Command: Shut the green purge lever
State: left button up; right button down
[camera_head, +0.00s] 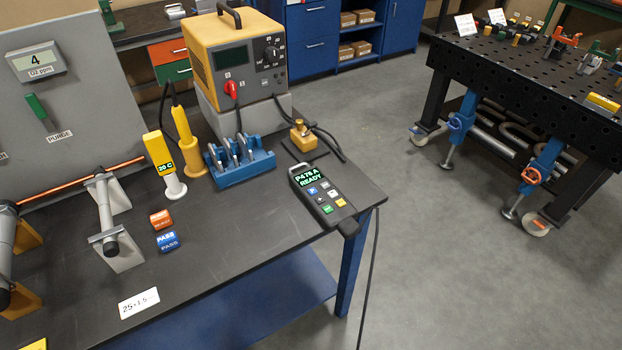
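The green purge lever (40,110) is on the upright grey panel (85,75) at the left of the head view. Its handle is tilted, with the green end up and to the left and the thin metal end down and to the right. A label reading PURGE (59,135) sits just below it. Above it is a meter (36,61) showing 4, labelled O2 ppm. Neither of my grippers shows in this view.
A tube on supports (105,205) stands before the panel.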

aim_at(31, 98)
jog(key=u, duration=1.55)
